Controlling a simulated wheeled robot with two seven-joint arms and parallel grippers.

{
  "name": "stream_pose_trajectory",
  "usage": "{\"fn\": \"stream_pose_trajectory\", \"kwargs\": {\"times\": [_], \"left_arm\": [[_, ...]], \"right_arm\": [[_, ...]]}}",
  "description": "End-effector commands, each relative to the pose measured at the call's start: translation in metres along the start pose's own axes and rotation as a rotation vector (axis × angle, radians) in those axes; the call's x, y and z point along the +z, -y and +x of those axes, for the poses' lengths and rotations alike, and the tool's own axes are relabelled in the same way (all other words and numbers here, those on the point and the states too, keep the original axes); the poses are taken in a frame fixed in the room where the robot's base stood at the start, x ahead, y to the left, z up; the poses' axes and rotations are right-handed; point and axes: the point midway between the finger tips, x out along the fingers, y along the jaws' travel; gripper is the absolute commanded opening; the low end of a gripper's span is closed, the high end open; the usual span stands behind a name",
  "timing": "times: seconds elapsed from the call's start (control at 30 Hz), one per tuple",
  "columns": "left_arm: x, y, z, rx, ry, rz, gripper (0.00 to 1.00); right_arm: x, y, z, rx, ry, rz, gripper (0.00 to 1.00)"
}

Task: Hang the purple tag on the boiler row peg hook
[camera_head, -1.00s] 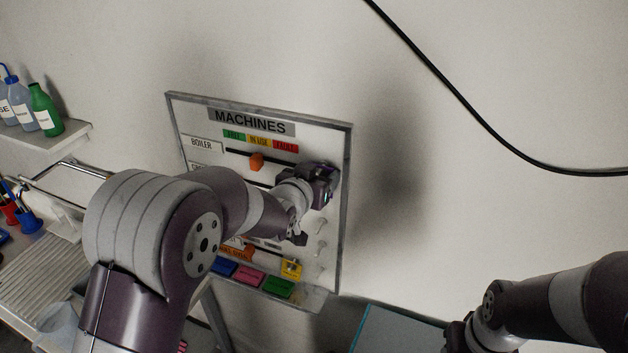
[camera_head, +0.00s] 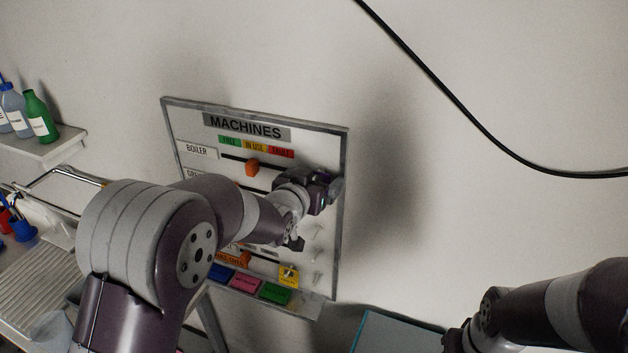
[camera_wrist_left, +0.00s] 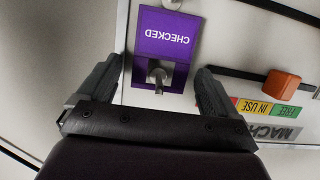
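The purple tag (camera_wrist_left: 165,42) reads CHECKED and appears upside down in the left wrist view. A metal peg hook (camera_wrist_left: 157,76) shows at the tag's lower pictured edge, seemingly through it. This peg lies in line with the row of the orange slider (camera_wrist_left: 282,87) nearest the board's title. My left gripper (camera_wrist_left: 160,72) is open, with one finger on each side of the tag and gaps visible. In the head view, my left gripper (camera_head: 322,187) is at the board's upper right and hides the tag. The BOILER label (camera_head: 197,152) is at upper left. My right gripper's fingers are not visible.
The MACHINES board (camera_head: 342,240) is on the wall. Bare pegs (camera_head: 317,252) are below my left gripper. Blue, pink, green (camera_head: 275,293) and yellow (camera_head: 289,275) tags are low on the board. A bottle shelf (camera_head: 45,148) is at left.

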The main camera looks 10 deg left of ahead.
Motion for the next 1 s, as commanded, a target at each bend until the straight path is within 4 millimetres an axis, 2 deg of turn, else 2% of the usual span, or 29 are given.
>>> {"fn": "stream_pose_trajectory", "kwargs": {"times": [0.27,0.37,0.53,0.7,0.83,1.0], "left_arm": [[0.001,0.0,-0.006,0.0,-0.002,0.0,0.92],[0.005,0.0,-0.022,0.0,-0.004,0.001,0.92],[0.005,0.0,-0.072,-0.001,-0.008,0.002,0.92],[0.001,0.0,-0.108,-0.001,-0.002,0.001,0.92],[0.001,0.0,-0.122,-0.001,0.001,0.001,0.92],[0.002,0.0,-0.128,-0.002,0.006,0.008,0.92]], "right_arm": [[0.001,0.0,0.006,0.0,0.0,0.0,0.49],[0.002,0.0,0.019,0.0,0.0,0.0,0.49],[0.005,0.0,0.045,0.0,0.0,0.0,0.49],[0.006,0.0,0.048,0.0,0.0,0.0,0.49],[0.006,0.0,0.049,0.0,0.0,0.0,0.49],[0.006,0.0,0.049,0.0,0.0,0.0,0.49]]}}
